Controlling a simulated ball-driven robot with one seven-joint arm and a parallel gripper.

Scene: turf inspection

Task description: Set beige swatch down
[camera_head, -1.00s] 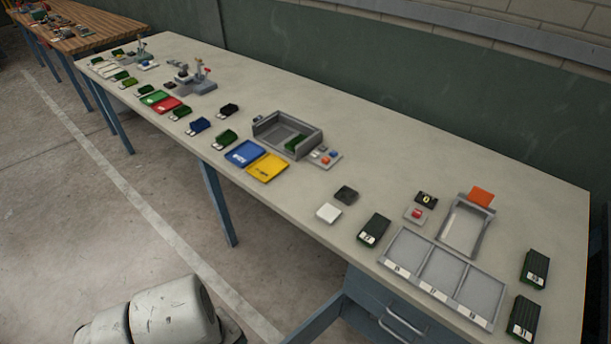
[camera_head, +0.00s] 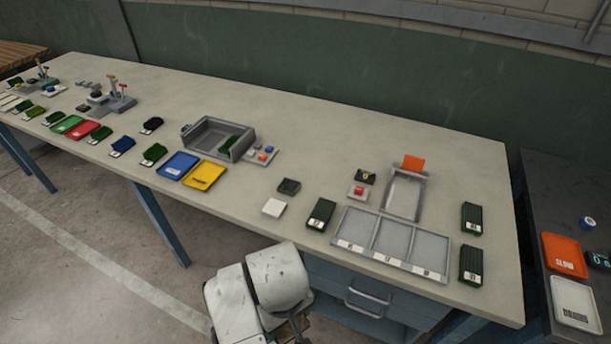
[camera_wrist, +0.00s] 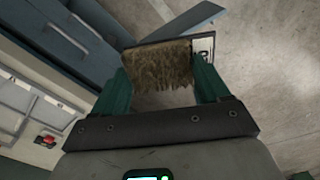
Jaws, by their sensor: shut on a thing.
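The beige swatch (camera_wrist: 155,66) is a shaggy tan turf piece on a dark backing, with a white label (camera_wrist: 203,48) at its right end. The swatch is held over the floor in front of a blue-grey bench frame, touching nothing else that I can see. The label's text is not readable.
A three-compartment grey tray (camera_head: 390,238) lies near the bench's front edge. Dark green swatches (camera_head: 320,214) stand left and right of it. A grey tray with an orange plate (camera_head: 413,162) is behind it. A dark bench (camera_head: 560,185) at right holds orange (camera_head: 565,255) and white (camera_head: 577,304) trays.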

